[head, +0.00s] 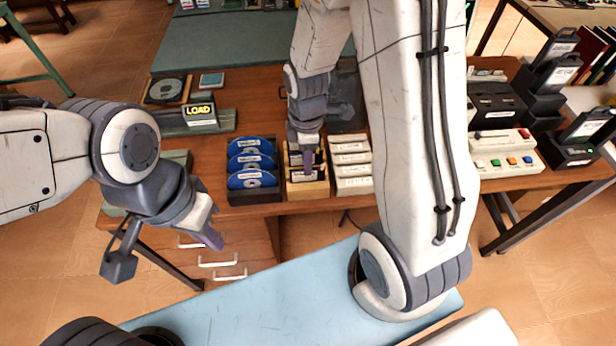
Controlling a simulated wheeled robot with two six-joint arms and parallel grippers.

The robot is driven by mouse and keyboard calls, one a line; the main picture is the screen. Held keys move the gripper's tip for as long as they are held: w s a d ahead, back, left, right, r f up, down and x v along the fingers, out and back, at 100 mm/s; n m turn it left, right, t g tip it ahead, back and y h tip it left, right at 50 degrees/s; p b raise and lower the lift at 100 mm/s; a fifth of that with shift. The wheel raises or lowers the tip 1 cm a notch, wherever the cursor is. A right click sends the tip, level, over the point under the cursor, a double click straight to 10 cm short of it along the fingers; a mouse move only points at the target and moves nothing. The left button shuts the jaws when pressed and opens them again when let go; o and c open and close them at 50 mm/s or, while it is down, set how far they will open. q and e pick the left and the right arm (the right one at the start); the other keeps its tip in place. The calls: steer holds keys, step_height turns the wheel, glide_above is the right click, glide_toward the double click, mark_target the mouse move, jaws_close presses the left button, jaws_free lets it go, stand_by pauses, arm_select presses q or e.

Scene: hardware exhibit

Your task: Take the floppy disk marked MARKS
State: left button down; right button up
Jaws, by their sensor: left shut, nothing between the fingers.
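A light wooden tray (307,191) on the brown desk holds a row of thin upright items, possibly floppy disks; their labels are too small to read, so I cannot tell which is marked MARKS. My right gripper (308,168) reaches down over this tray from above and hides part of the row. Its fingertips are at or just above the items; whether they hold one is unclear. My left gripper (212,240) is shut and empty, in front of the desk's drawers, away from the tray.
A dark tray of blue discs (251,162) stands left of the wooden tray, and a rack of white labelled cases (351,165) right of it. A LOAD sign (200,114) is at the left. A button panel (503,150) and dark devices (497,102) fill the right.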

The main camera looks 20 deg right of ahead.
mark_target(296, 175)
steer(key=shift+w+a+f, duration=0.1)
steer(key=shift+f, duration=1.1)
steer(key=shift+w+a+f, duration=0.1)
steer(key=shift+f, duration=1.05)
jaws_close()
steer(key=shift+d, duration=0.1)
steer(key=shift+r, duration=0.1)
